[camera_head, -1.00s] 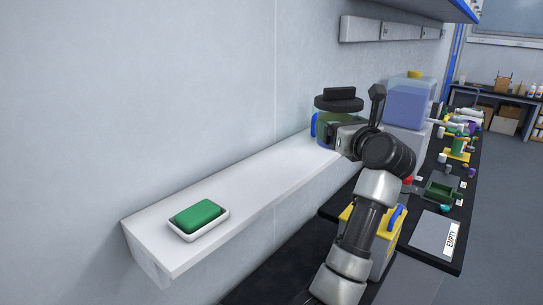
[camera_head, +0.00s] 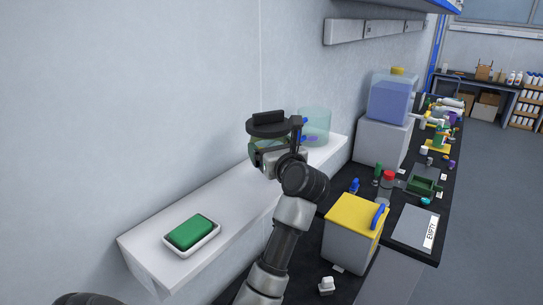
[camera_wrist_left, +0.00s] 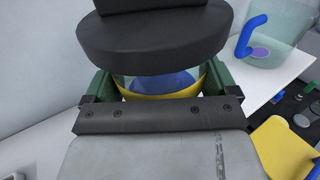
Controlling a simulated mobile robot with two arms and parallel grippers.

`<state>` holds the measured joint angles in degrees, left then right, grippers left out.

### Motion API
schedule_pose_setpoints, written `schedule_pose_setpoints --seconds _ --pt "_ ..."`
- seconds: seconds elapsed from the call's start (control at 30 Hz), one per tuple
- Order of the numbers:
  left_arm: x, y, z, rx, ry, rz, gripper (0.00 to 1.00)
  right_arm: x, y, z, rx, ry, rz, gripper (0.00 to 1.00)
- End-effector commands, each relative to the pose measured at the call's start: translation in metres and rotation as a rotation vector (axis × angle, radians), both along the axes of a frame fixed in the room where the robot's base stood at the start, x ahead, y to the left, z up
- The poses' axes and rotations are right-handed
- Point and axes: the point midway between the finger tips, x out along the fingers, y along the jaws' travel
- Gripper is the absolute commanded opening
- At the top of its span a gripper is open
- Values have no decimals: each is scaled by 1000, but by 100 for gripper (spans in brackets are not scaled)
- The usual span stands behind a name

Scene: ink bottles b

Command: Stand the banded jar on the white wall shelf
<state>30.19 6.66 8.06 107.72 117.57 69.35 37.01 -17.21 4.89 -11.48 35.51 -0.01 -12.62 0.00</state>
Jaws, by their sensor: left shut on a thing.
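The banded jar (camera_head: 268,129) has a wide black lid, a clear body and a yellow band. It appears upright, over the middle stretch of the white wall shelf (camera_head: 140,241). My left gripper (camera_head: 270,152) is shut on its body below the lid. In the left wrist view the jar (camera_wrist_left: 150,45) sits between the green fingers, with its yellow band and something blue inside showing. The gripper hides the jar's bottom, so I cannot tell whether it touches the shelf. My right gripper is not in view.
A clear vessel (camera_head: 315,124) with a blue handle stands on the shelf beyond the jar. A green block (camera_head: 193,231) in a white dish is at the near end. Shelf between dish and jar looks clear. A yellow-lidded box (camera_head: 353,233) stands on the bench to the right.

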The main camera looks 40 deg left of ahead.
Motion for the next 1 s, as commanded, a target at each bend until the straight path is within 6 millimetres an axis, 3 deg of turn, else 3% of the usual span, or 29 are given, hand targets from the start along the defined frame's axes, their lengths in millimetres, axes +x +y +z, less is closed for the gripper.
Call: schedule_pose_setpoints --seconds 0.3,0.63,0.67,0.7,1.0 --pt "0 0 -36 4 4 0 55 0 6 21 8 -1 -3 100" --pt "0 0 -42 2 1 0 55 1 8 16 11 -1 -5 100" --pt "0 0 -42 0 3 0 91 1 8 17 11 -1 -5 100" --pt "0 0 -41 0 3 0 97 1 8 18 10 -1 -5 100" --pt "0 0 -37 2 4 0 100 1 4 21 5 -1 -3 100"
